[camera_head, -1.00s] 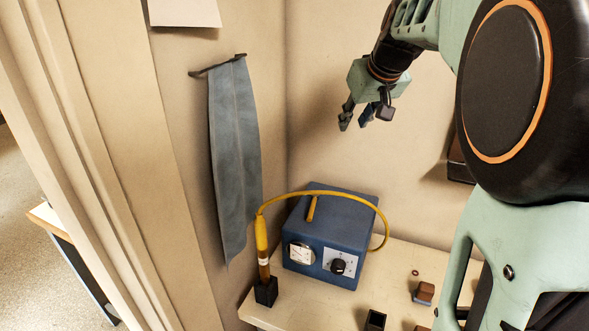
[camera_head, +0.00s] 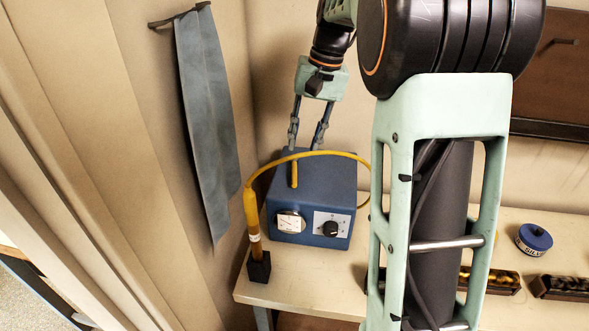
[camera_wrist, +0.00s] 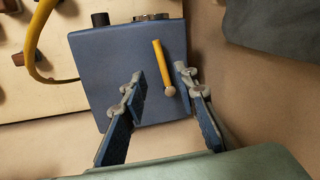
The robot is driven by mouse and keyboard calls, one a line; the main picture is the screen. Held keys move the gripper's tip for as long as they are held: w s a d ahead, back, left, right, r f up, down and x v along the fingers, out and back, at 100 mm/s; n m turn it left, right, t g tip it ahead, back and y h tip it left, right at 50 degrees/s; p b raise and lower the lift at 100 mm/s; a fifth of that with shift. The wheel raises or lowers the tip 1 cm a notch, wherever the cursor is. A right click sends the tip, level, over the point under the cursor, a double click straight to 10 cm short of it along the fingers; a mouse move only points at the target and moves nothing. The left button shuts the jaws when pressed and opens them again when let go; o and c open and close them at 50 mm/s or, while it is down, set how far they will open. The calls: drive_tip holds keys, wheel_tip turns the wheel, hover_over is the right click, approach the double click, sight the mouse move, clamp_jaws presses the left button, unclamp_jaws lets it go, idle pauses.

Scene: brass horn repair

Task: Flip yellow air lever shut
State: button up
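The yellow air lever (camera_head: 294,174) stands on top of the blue box (camera_head: 319,192), near its left side. In the wrist view the lever (camera_wrist: 164,68) is a short yellow bar with a pale round end on the top of the blue box (camera_wrist: 103,65). My gripper (camera_head: 305,146) is over the back of the box, pointing down. In the wrist view my gripper (camera_wrist: 160,82) is open, with one finger on each side of the lever's round end. A gap shows between each finger and the lever, so nothing is held.
A yellow hose (camera_head: 318,153) arches over the box to a torch handle (camera_head: 252,217) in a black holder (camera_head: 259,267). A blue-grey cloth (camera_head: 205,120) hangs on the left wall. A round blue tin (camera_head: 534,239) and small trays stand to the right on the bench (camera_head: 300,288).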

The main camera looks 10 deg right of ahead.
sight(295, 176)
drive_tip(key=f, duration=0.3)
drive_tip(key=a+f, duration=0.1)
drive_tip(key=f, duration=0.5)
drive_tip(key=shift+w+a, duration=0.2)
drive_tip(key=shift+a, duration=0.2)
drive_tip(key=shift+c, duration=0.4)
clamp_jaws()
